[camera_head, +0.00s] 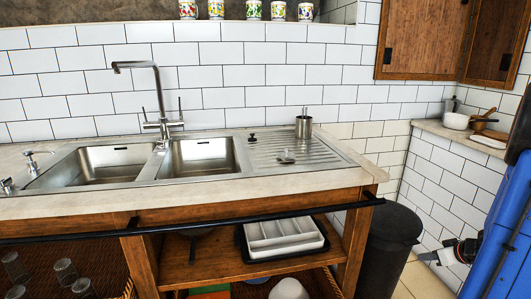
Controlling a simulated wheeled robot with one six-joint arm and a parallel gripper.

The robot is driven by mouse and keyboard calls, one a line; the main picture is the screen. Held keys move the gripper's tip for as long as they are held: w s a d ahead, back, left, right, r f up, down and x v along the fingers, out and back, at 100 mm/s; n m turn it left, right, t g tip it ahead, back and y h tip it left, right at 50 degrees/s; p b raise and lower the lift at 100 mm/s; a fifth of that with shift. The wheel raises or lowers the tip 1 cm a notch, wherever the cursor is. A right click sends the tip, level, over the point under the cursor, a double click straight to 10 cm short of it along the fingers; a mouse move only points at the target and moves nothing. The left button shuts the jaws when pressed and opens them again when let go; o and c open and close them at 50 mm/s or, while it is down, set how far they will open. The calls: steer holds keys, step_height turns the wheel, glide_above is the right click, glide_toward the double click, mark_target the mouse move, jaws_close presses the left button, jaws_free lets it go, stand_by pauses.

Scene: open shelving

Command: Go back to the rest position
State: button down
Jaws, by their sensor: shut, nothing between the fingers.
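My gripper (428,256) is at the lower right, pointing left, next to the blue part of my arm at the right edge. Its dark fingers look shut and hold nothing. It is in front of the tiled wall, to the right of the black bin, and looks apart from the counter. Part of the arm is cut off by the picture's right edge.
A counter with a double sink (120,165) and tap (160,95) fills the left and middle. A metal cup (303,126) stands on the drainboard. A black rail (250,214) runs along the front. A black bin (390,245) stands right of it. A white bowl (456,121) is on the right counter.

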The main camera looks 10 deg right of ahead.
steer(key=a+r+g+y, duration=0.1)
steer(key=a+r, duration=0.3)
steer(key=a, duration=0.5)
steer(key=s+a+r+n+g+y, duration=0.1)
steer(key=a+r, duration=0.3)
steer(key=a, duration=0.5)
steer(key=a+r+g+y, duration=0.1)
steer(key=a+r, duration=0.3)
steer(key=a, duration=0.5)
steer(key=s+a+r+m+h, duration=0.1)
steer(key=s+a+r+h, duration=0.1)
steer(key=s+a, duration=0.4)
steer(key=s+a+r+h, duration=0.1)
steer(key=s+a+r, duration=0.3)
steer(key=s, duration=0.8)
steer(key=shift+s+a+m+g+h, duration=0.25)
steer(key=shift+a+m+g+h, duration=0.15)
steer(key=shift+a, duration=0.55)
steer(key=shift+r, duration=0.1)
